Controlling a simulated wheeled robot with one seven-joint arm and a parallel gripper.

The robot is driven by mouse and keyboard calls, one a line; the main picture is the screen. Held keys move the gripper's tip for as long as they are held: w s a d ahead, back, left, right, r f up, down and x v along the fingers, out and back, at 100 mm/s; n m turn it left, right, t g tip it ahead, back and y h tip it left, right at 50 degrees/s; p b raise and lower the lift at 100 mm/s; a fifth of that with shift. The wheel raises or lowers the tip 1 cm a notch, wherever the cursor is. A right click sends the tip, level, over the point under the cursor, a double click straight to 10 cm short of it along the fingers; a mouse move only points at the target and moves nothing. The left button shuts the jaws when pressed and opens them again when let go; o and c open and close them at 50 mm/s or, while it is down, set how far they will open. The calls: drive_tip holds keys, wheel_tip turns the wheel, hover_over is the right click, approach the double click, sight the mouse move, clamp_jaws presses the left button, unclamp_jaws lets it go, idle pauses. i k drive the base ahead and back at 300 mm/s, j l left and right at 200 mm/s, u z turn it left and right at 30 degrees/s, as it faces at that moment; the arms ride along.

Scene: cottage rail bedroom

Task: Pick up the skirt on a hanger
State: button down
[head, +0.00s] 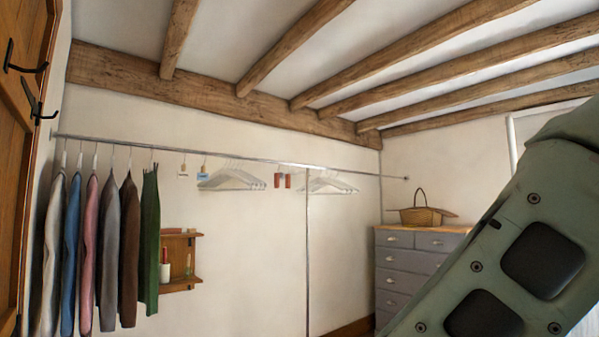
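Several garments hang at the left end of the metal rail. The rightmost is a narrow dark green one (150,240), which looks like the skirt on a hanger, its top edge close under the rail. It is seen nearly edge-on, so its full shape is hard to tell. A dark brown garment (129,250) hangs just to its left, very close to it. My gripper is out of view; only a green-grey link of my arm shows at the lower right, far from the garments.
The rail (245,158) runs along the wall, with a thin upright post (307,250). Empty white hangers (232,180) hang mid-rail. A small wooden shelf (182,283) is behind the green garment. A grey drawer chest (405,270) bears a basket (421,216). A wooden door (18,150) is at left.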

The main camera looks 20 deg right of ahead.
sight(149, 250)
drive_tip(key=i+z, duration=0.2)
drive_tip(key=i, duration=2.15)
drive_tip(key=i+u, duration=0.1)
drive_tip(key=i, duration=0.5)
drive_tip(key=i+l, duration=0.15)
drive_tip(key=i, duration=0.5)
drive_tip(key=i+u, duration=0.15)
drive_tip(key=i, duration=0.45)
